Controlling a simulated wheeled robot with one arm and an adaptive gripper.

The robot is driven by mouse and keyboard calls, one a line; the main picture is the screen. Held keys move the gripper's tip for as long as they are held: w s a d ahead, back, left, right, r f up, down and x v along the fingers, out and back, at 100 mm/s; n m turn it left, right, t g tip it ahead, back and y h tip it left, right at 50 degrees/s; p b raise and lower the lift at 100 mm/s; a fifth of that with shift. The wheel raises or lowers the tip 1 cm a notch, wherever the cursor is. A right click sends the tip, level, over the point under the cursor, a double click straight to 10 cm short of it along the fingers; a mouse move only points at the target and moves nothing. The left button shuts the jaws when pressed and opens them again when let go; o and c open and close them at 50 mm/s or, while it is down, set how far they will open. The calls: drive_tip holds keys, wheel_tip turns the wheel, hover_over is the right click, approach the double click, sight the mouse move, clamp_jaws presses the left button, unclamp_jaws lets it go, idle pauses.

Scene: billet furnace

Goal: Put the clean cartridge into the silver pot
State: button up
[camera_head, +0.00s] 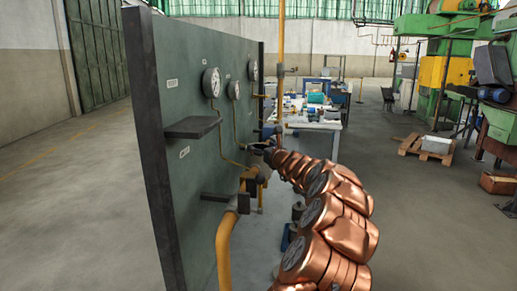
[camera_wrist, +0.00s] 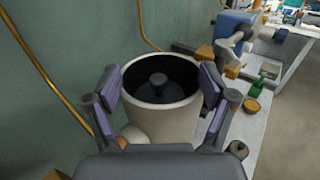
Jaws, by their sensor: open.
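In the wrist view a wide, pale grey cylinder with an open dark top (camera_wrist: 160,116) stands upright in the middle. It looks like the silver pot, but I cannot be sure. A dark round knob or post stands in its hollow. My gripper (camera_wrist: 160,85) is open, with one finger on each side of the cylinder's rim. I cannot tell whether the fingers touch it. In the head view my gripper (camera_head: 262,148) is small and dark at the far end of my copper arm, beside the panel. I cannot make out a clean cartridge as a separate thing.
A green upright panel (camera_head: 197,115) with gauges, a small shelf (camera_head: 192,127) and yellow pipes (camera_head: 226,245) stands left of my arm. In the wrist view a blue fitting (camera_wrist: 233,24), a green bottle (camera_wrist: 265,82) and an orange-topped jar (camera_wrist: 251,106) are right. Open floor lies right of my arm.

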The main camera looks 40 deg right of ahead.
drive_tip(key=b+v, duration=0.2)
drive_tip(key=v, duration=0.7)
drive_tip(key=shift+r, duration=0.2)
drive_tip(key=shift+s, duration=0.15)
idle(0.4)
